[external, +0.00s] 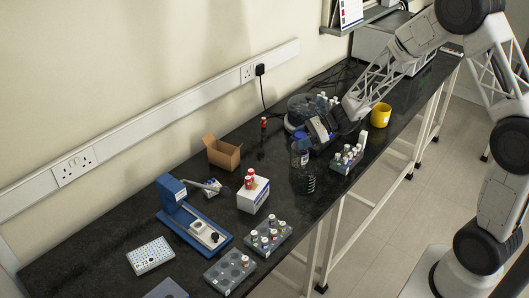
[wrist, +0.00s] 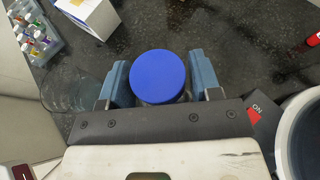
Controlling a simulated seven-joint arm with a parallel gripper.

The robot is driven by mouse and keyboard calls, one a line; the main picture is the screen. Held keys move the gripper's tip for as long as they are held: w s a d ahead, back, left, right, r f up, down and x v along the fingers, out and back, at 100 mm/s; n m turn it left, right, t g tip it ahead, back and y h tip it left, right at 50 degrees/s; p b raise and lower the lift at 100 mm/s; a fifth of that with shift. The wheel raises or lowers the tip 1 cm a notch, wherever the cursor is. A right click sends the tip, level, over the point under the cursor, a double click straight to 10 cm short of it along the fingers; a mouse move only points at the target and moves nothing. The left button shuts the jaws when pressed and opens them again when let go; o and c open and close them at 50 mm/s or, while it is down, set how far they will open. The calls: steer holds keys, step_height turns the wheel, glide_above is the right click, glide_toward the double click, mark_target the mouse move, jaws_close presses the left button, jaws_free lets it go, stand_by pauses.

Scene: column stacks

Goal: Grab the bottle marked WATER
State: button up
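A clear bottle (external: 299,157) with a blue cap stands upright on the dark bench, left of my gripper in the external view; its marking is too small to read. The wrist view looks down on its round blue cap (wrist: 158,77), which hides most of the bottle. My gripper (wrist: 160,80) has one blue finger on each side of the cap, with thin gaps beside it. The fingers look open, and contact with the bottle's body is hidden. In the external view my gripper (external: 312,135) is low beside the bottle, its fingers partly hidden.
A rack of vials (external: 347,159) stands close right of the bottle, with a yellow cup (external: 380,115) beyond. A dark round device (external: 305,105) is behind my gripper. A white box (external: 253,194) with red-capped vials and an open cardboard box (external: 222,153) stand to the left.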

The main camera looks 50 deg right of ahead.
steer(key=c, duration=0.9)
steer(key=shift+c, duration=0.2)
steer(key=shift+r, duration=0.8)
step_height(320, 180, up, 2)
steer(key=shift+r, duration=0.15)
steer(key=s+a+r, duration=0.1)
steer(key=s, duration=1.5)
steer(key=shift+a, duration=0.1)
